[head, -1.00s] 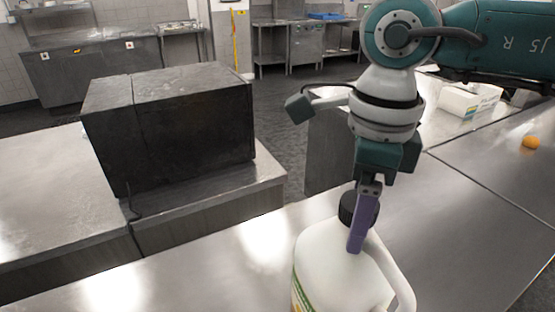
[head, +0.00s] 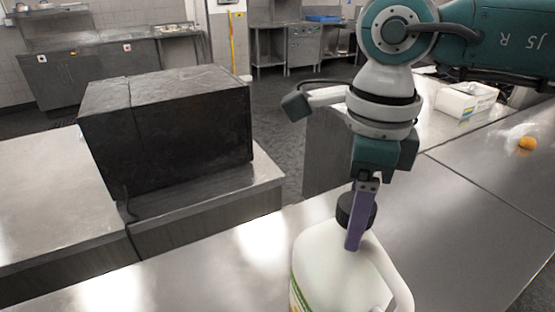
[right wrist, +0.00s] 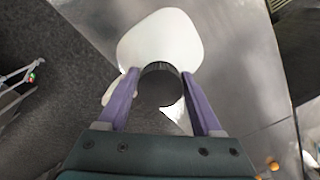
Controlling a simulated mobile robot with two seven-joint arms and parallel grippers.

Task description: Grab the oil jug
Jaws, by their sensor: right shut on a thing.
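The oil jug (head: 330,262) is a white plastic jug with a black cap (head: 346,209) and a side handle. It stands upright on the steel counter at the bottom of the head view, its lower part cut off by the frame. My right gripper (head: 354,240) comes down from above and is shut on the jug's black cap. In the right wrist view, the purple fingers (right wrist: 160,88) sit on both sides of the cap (right wrist: 159,86), with the white jug body (right wrist: 160,40) beyond. My left gripper is not in view.
A large black box (head: 170,130) stands on the counter to the left. A white carton (head: 464,101) and an orange fruit (head: 527,143) lie on the counters at right. The steel counter (head: 200,268) left of the jug is clear.

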